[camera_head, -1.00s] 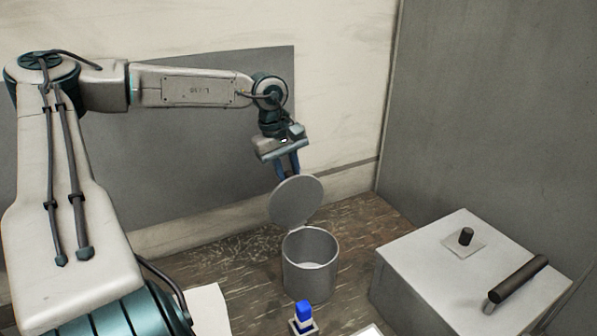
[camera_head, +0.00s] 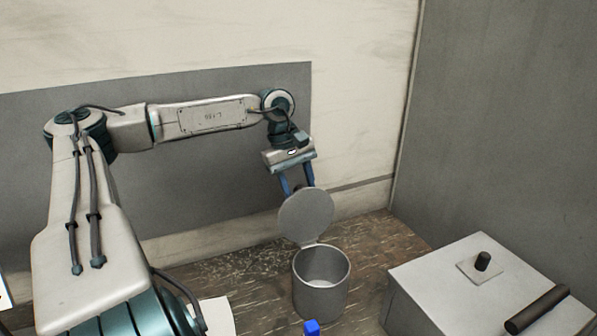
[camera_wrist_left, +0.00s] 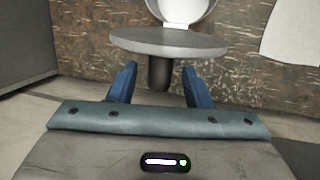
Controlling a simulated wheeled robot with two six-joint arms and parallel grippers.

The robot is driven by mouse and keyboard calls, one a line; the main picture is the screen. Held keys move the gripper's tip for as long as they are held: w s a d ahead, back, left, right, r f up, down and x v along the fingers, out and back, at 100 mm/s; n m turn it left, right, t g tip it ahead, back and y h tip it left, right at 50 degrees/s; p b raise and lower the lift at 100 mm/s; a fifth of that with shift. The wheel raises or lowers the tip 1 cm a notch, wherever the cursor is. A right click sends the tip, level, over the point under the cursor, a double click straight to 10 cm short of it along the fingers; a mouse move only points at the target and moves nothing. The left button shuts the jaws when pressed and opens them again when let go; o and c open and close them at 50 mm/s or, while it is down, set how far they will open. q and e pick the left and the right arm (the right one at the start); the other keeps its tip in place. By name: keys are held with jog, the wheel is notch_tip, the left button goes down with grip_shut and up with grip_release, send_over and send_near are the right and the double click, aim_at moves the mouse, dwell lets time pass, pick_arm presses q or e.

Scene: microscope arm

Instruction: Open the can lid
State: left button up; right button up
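The grey can (camera_head: 321,284) stands on the brown floor surface, with its mouth open. Its round lid (camera_head: 306,215) is hinged at the back rim and stands raised, leaning back. My left gripper (camera_head: 297,187) is just behind the lid's upper edge, pointing down. In the left wrist view, its two blue fingers (camera_wrist_left: 158,70) are spread. The lid's dark knob (camera_wrist_left: 160,75) is between them, with a gap on each side. The lid (camera_wrist_left: 168,42) appears nearly edge-on there, with the can's white interior (camera_wrist_left: 182,10) beyond it. My right gripper is not in view.
A grey box (camera_head: 445,290) with a dark knob on a plate (camera_head: 482,262) and a dark bar handle (camera_head: 537,309) stands right of the can. A blue object (camera_head: 311,327) is at the bottom edge. A pale wall (camera_head: 355,120) rises behind the can.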

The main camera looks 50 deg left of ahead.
pick_arm(q)
jog(key=b+v, duration=0.1)
jog(key=v, duration=0.9)
jog(key=shift+r+b, duration=0.3)
jog(key=shift+r, duration=0.1)
